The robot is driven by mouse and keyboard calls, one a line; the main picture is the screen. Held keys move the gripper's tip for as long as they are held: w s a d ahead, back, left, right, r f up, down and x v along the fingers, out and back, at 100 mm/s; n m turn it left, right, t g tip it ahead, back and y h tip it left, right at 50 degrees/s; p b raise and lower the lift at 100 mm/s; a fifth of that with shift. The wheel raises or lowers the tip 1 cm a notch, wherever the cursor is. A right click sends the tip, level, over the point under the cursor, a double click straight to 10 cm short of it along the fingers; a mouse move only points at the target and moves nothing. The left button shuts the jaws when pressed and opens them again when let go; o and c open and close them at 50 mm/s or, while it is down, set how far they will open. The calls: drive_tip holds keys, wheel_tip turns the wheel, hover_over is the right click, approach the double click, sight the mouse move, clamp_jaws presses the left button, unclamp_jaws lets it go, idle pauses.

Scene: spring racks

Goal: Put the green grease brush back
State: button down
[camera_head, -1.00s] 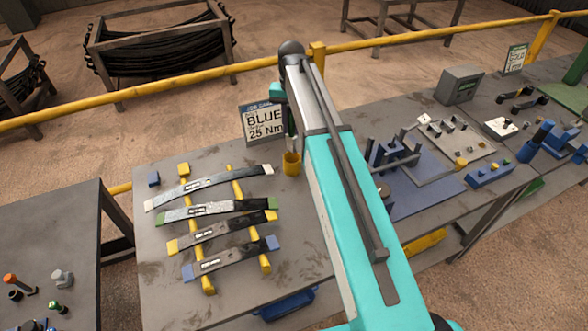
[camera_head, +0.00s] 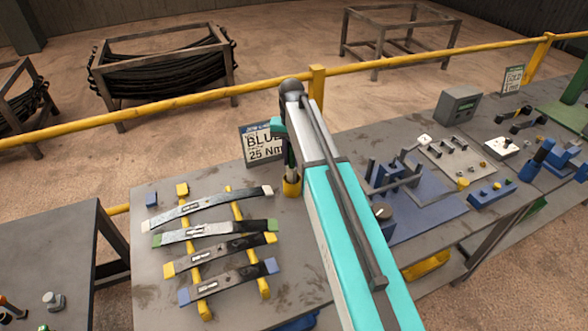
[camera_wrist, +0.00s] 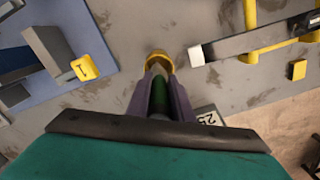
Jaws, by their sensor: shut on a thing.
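My gripper (camera_wrist: 160,97) points down over the table and is shut on the green grease brush (camera_wrist: 160,92). The brush's green handle shows between the two purple-grey fingers in the wrist view. A yellow cup (camera_head: 292,187) stands on the table right below the gripper; it also shows in the wrist view (camera_wrist: 157,58), just beyond the fingertips. The brush's lower end lines up with the cup's mouth. I cannot tell how deep in the cup it is, as the fingers hide part of it.
A torque sign (camera_head: 262,145) stands close behind the cup. Several leaf springs lie on yellow rails (camera_head: 264,286) to the left. A blue fixture plate (camera_head: 425,212) is to the right. A yellow railing (camera_head: 200,98) runs behind the table.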

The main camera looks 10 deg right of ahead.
sight(291, 168)
drive_tip(key=shift+f+b, duration=1.4)
drive_tip(key=shift+f, duration=1.2)
drive_tip(key=c, duration=1.6)
unclamp_jaws()
drive_tip(key=shift+o, duration=0.2)
wheel_tip(291, 168, up, 10)
drive_tip(key=p, duration=0.5)
drive_tip(key=shift+w, duration=0.1)
drive_tip(key=shift+r, duration=1.1)
